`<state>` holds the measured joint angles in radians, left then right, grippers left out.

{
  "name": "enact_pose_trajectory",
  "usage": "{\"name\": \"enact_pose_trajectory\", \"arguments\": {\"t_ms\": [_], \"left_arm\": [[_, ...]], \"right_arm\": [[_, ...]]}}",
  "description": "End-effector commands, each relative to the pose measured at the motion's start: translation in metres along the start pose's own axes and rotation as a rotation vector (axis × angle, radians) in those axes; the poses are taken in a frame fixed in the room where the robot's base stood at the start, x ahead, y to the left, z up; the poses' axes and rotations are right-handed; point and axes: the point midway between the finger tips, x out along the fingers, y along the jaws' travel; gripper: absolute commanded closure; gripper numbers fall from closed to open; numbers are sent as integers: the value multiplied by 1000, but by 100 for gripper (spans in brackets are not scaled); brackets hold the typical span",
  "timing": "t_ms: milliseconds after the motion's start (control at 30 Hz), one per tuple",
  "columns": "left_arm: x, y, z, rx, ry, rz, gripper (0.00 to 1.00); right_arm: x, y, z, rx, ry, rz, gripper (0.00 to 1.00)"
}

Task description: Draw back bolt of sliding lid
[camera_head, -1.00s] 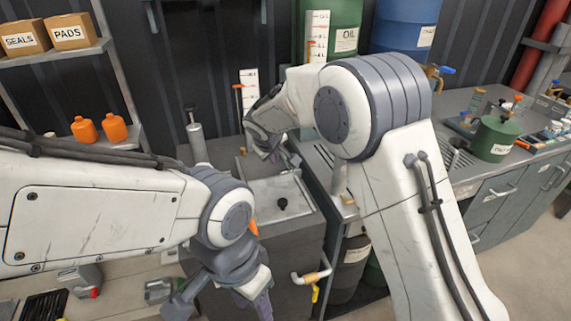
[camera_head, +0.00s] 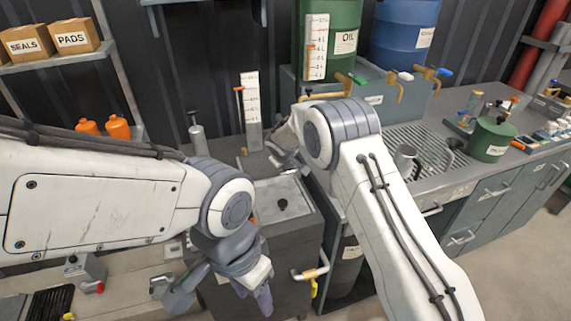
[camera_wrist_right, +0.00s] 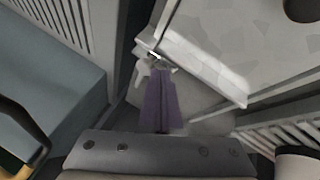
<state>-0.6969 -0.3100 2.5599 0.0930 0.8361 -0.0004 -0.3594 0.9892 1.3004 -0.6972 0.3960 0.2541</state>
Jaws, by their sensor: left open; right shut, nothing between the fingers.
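The sliding lid (camera_head: 266,192) is a pale metal plate with a black knob (camera_head: 282,204), on top of a dark grey cabinet. In the right wrist view the lid's plate (camera_wrist_right: 255,45) fills the upper right. A small bright metal fitting (camera_wrist_right: 153,57), possibly the bolt, shows by its edge. My right gripper (camera_wrist_right: 160,125) has its purple fingers together and empty, just below that fitting; contact cannot be told. In the head view my right gripper (camera_head: 289,162) is at the lid's back right corner, its tips unclear. My left gripper (camera_head: 222,297) is open and empty in front of the cabinet.
A white gauge board (camera_head: 250,110) stands behind the lid. A metal cup (camera_head: 405,158) stands on the slatted counter at right, near my right arm.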

Motion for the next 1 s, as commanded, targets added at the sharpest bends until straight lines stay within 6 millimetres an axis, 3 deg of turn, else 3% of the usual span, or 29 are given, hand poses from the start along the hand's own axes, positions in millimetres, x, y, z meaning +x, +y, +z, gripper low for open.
{"name": "enact_pose_trajectory", "arguments": {"t_ms": [200,500,1000], "left_arm": [[1,0,0,0,0,0,50],[1,0,0,0,0,0,50],[7,0,0,0,0,0,50]], "right_arm": [[1,4,2,1,-1,0,100],[11,45,22,3,-2,0,100],[12,42,22,-1,-1,0,100]]}}
